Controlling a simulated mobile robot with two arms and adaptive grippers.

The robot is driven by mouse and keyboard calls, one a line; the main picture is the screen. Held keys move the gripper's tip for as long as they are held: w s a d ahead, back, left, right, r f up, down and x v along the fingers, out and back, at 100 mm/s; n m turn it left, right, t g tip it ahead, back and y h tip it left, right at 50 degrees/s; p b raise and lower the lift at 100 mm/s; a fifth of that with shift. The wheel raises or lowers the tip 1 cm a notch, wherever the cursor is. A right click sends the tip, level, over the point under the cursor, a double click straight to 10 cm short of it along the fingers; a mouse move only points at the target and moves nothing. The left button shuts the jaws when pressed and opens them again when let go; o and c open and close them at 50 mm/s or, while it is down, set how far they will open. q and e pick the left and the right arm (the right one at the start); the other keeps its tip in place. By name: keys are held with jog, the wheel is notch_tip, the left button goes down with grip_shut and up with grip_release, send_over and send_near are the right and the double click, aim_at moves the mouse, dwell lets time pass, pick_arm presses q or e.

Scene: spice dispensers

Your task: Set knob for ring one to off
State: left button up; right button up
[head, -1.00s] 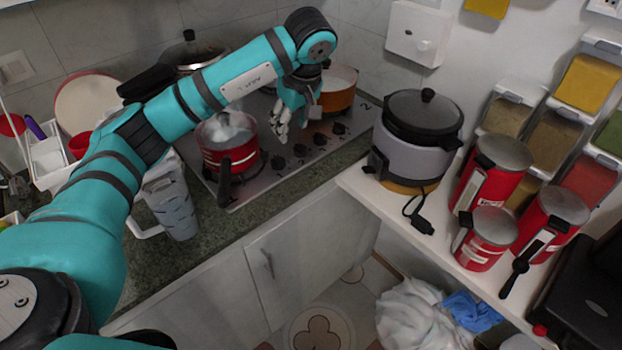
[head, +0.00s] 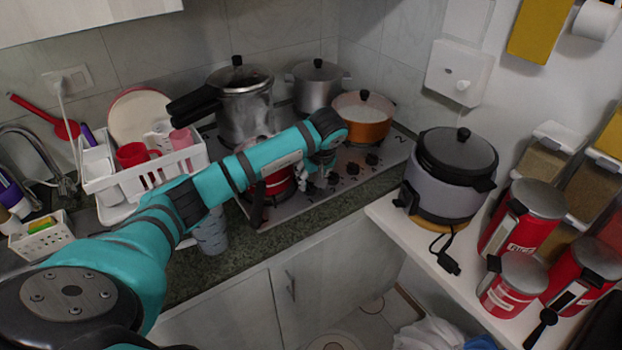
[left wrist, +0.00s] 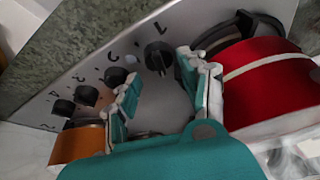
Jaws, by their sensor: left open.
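The stove panel (head: 305,208) carries a row of black knobs along its front edge. In the left wrist view, the knob for ring one (left wrist: 158,57) is beside the printed "1", nearest the red pot; its pointer setting is too small to tell. My left gripper (head: 309,180) is over the front of the stove at the near end of the knob row. In the left wrist view its two fingers (left wrist: 161,88) are open and apart, with knob one showing beyond and between their tips. No contact can be made out. My right gripper is not in view.
A red pot (left wrist: 262,75) stands close beside one finger. An orange pot (head: 362,124), a pressure cooker (head: 243,105) and a steel pot (head: 317,88) stand behind on the stove. Other knobs (left wrist: 117,76) continue along the panel. A rice cooker (head: 440,190) stands on the right shelf.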

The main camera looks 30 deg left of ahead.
aim_at(310, 183)
pick_arm(q)
jog(key=shift+x, duration=1.15)
jog(key=shift+w+a+f, duration=0.15)
jog(key=shift+f, duration=0.25)
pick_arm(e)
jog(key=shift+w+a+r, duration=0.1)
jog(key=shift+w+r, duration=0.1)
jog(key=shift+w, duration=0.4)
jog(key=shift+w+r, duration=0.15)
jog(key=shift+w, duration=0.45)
